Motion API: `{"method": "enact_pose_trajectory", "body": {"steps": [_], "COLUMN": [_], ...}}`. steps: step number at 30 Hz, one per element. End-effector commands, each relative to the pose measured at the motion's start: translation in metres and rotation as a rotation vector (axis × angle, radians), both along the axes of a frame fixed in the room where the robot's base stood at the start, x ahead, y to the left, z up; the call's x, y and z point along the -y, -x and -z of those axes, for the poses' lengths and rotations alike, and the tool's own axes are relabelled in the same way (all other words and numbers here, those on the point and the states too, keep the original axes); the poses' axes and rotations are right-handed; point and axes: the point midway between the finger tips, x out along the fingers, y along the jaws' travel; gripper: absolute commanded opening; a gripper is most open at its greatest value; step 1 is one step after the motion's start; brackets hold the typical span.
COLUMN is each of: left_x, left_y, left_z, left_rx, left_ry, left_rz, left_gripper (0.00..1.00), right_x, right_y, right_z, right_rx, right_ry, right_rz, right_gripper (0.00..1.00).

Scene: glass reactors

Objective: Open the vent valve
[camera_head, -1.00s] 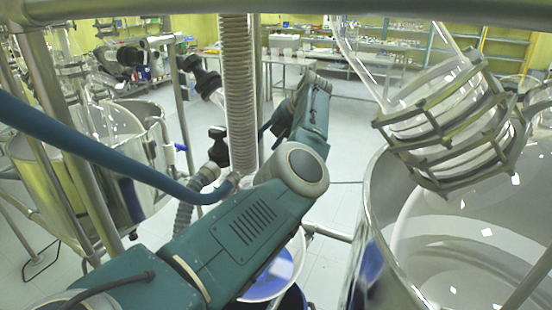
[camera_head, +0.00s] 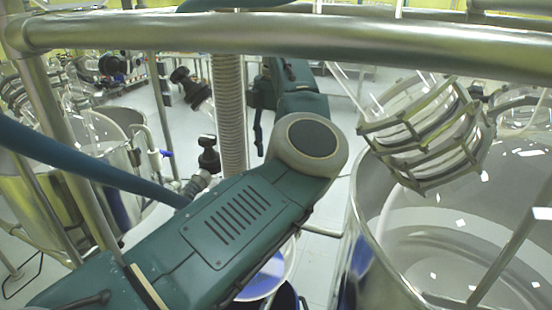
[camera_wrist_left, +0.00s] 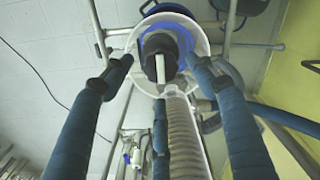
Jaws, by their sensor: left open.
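In the left wrist view, a black round knob (camera_wrist_left: 158,60) with a pale stem sits at the end of a ribbed hose fitting; it looks like the vent valve, but I cannot be sure. My left gripper (camera_wrist_left: 160,66) is open, its blue padded fingers on both sides of the knob, with a third finger below beside the hose. I see no clear contact. The head view shows two black-handled valves, an upper one (camera_head: 187,76) and a lower one (camera_head: 208,154), left of the ribbed hose. My right gripper is not in view.
A thick metal rail (camera_head: 300,34) crosses the top of the head view. The vertical ribbed hose (camera_head: 229,115) stands beside my left arm. A large glass vessel (camera_head: 450,225) with a caged glass piece (camera_head: 425,130) is at right. A white-rimmed blue bucket (camera_head: 268,275) stands below.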

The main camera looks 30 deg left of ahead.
Motion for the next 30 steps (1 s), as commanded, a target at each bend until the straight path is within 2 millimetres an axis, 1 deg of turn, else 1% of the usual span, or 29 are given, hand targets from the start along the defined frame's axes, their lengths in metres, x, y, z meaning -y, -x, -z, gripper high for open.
{"method": "enact_pose_trajectory", "body": {"steps": [2, 7, 10, 17, 20, 21, 24, 30], "left_x": [0.000, 0.000, 0.000, 0.000, 0.000, 0.000, 0.000, 0.000], "left_y": [0.000, 0.000, 0.000, 0.000, 0.000, 0.000, 0.000, 0.000], "left_z": [0.009, 0.027, 0.031, 0.032, 0.032, 0.031, 0.031, 0.031], "left_rx": [-0.001, 0.000, 0.001, 0.002, 0.002, 0.002, 0.000, 0.000], "left_ry": [0.000, -0.001, -0.001, -0.001, -0.001, -0.001, -0.001, -0.001], "left_rz": [-0.002, 0.000, -0.001, -0.001, -0.001, -0.001, -0.001, -0.008], "left_gripper": [0.57, 0.57, 0.57, 0.57, 0.39, 0.31, 0.12, 0.12], "right_x": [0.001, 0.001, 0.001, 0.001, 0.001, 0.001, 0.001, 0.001], "right_y": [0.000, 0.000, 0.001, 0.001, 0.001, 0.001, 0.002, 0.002], "right_z": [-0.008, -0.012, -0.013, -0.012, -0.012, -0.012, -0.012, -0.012], "right_rx": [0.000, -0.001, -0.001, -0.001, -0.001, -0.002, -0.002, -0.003], "right_ry": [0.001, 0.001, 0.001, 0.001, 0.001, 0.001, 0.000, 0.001], "right_rz": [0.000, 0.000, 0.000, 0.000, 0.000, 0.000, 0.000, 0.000], "right_gripper": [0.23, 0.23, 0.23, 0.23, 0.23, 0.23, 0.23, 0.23]}}
